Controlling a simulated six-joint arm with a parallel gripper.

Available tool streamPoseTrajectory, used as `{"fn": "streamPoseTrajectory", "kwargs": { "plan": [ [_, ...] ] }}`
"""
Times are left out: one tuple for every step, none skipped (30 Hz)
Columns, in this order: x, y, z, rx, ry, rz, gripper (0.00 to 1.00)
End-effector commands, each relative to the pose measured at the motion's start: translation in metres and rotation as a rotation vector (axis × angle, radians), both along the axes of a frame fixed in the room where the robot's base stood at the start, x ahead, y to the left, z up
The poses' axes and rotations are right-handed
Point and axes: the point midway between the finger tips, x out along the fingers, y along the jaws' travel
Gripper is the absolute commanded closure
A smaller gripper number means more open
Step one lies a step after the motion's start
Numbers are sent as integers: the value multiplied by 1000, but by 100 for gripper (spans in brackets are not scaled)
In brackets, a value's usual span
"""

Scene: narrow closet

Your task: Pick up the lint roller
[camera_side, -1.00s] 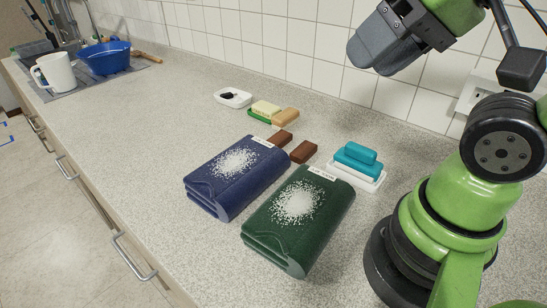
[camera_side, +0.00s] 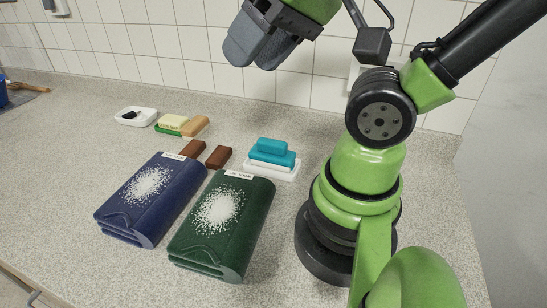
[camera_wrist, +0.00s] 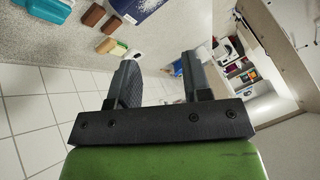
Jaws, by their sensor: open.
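I cannot make out a lint roller in either view. My gripper (camera_side: 256,50) hangs high before the tiled wall in the side view, above and behind the objects on the counter. In the wrist view its two fingers (camera_wrist: 158,76) are apart with nothing between them. A folded blue cloth item (camera_side: 152,200) and a folded green one (camera_side: 223,222) lie side by side on the counter. Both carry a patch of white specks and a small label. The blue item also shows at the top edge of the wrist view (camera_wrist: 140,5).
Behind the cloths lie two brown blocks (camera_side: 192,149) (camera_side: 219,157), a white dish with teal blocks (camera_side: 272,174), a green tray (camera_side: 166,131) with yellow and tan blocks, and a white dish with a dark thing (camera_side: 135,116). The counter front left is clear. The tiled wall stands behind.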

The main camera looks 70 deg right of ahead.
Motion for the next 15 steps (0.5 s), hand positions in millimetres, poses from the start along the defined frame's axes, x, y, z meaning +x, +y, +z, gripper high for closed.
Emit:
{"fn": "streamPoseTrajectory", "kwargs": {
  "plan": [
    [0,0,0,0,0,0,44],
    [0,0,0,0,0,0,37],
    [0,0,0,0,0,0,28],
    [0,0,0,0,0,0,21],
    [0,0,0,0,0,0,19],
    [0,0,0,0,0,0,19],
    [0,0,0,0,0,0,19],
    [0,0,0,0,0,0,19],
    [0,0,0,0,0,0,19],
    [0,0,0,0,0,0,19],
    [0,0,0,0,0,0,19],
    [0,0,0,-1,1,1,19],
    [1,-1,-1,-5,3,0,19],
    [3,-2,-1,-11,9,-1,19],
    [6,-5,-3,-23,21,-1,19]
  ]
}}
